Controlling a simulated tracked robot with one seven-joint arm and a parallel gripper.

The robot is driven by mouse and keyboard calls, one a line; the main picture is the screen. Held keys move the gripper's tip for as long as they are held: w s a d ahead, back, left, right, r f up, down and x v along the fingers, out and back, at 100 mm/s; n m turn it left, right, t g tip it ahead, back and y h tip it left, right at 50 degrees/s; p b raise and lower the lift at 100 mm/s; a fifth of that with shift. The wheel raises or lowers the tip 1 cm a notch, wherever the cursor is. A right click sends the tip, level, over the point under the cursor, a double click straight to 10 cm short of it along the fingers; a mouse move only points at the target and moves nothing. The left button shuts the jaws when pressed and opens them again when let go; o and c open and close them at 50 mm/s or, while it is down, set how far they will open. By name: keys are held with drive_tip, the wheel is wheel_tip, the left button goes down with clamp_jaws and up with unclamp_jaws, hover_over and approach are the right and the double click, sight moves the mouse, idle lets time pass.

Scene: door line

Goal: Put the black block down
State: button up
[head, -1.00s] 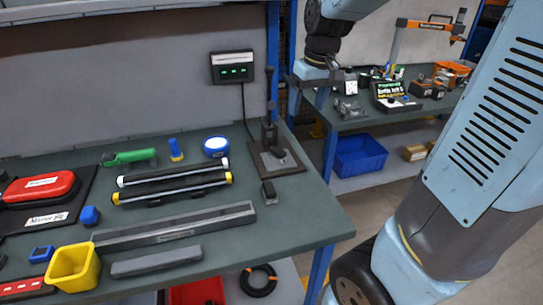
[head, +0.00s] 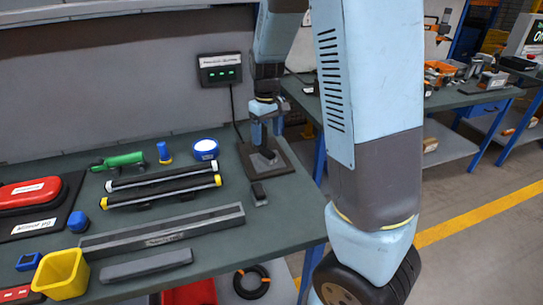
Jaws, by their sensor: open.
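A small black block (head: 258,194) is on the dark green bench top near its right front corner, just in front of the black press fixture (head: 280,163). My gripper (head: 264,149) hangs over the fixture's base, behind the block and apart from it in the picture. It is open and nothing shows in it. Its fingertips are small and dark against the fixture, so their exact height is hard to tell. My own arm hides part of the fixture's post.
Black rails (head: 163,190) with white and yellow ends, a long grey bar (head: 165,231) and a shorter dark bar (head: 146,266) lie to the left. A yellow bin (head: 61,274) stands at front left. A blue round tin (head: 205,149) is behind. Bare bench top lies around the block.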

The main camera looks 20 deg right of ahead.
sight(267, 151)
drive_tip(key=shift+w+f, duration=0.2)
drive_tip(key=shift+f, duration=3.8)
clamp_jaws()
drive_tip(key=shift+r, duration=0.2)
drive_tip(key=shift+r, duration=0.35)
wheel_tip(267, 151, up, 2)
drive_tip(key=shift+w+r, duration=0.1)
drive_tip(key=shift+r, duration=0.1)
drive_tip(key=s+r, duration=0.9)
drive_tip(key=s, duration=0.5)
drive_tip(key=shift+r, duration=0.3)
